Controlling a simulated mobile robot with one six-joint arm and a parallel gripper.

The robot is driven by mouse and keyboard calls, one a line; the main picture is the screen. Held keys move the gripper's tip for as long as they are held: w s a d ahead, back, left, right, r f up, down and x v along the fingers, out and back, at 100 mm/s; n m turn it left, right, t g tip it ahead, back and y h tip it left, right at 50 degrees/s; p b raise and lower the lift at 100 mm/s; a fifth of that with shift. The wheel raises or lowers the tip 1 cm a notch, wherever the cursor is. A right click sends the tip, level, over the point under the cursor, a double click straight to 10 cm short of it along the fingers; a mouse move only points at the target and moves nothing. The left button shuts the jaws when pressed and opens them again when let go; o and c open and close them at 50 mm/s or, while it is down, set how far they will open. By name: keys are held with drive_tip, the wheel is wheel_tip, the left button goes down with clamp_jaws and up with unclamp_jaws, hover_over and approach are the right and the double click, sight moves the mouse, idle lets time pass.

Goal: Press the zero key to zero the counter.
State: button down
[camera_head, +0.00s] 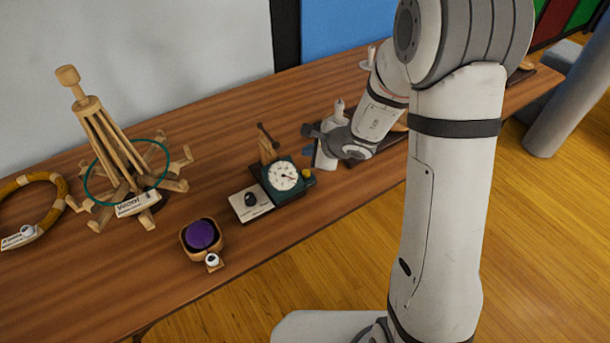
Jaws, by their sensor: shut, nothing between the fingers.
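The counter (286,185) is a dark green box with a round white dial and a dark needle, standing near the front middle of the table. A small yellow button (309,177) is at its right side. A pale plate with a black knob (250,199) adjoins it at the left. I cannot read which of these is the zero key. My gripper (307,130) is shut and empty, behind and to the right of the dial, apart from the button. Its fingertips are small and partly unclear in this view.
A wooden yarn winder (103,138) with a green loop stands at the left, beside a wooden ring (60,189). A purple ball (202,234) sits in a small wooden holder at the front. A dark tray (372,153) lies partly behind my arm. The table's front edge is near the counter.

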drive_tip(key=b, duration=0.3)
hover_over(309, 174)
wheel_tip(309, 174, down, 4)
drive_tip(key=shift+f, duration=0.15)
drive_tip(key=shift+f+b, duration=0.55)
drive_tip(key=shift+f, duration=0.1)
idle(1.3)
drive_tip(key=shift+f+b, duration=0.3)
drive_tip(key=shift+b, duration=0.4)
drive_tip(key=shift+s+f+b, duration=0.1)
drive_tip(key=shift+f+b, duration=0.35)
drive_tip(key=shift+b, duration=0.2)
idle(0.5)
drive_tip(key=shift+r, duration=0.1)
drive_tip(key=shift+r+p, duration=0.5)
drive_tip(key=shift+r, duration=0.3)
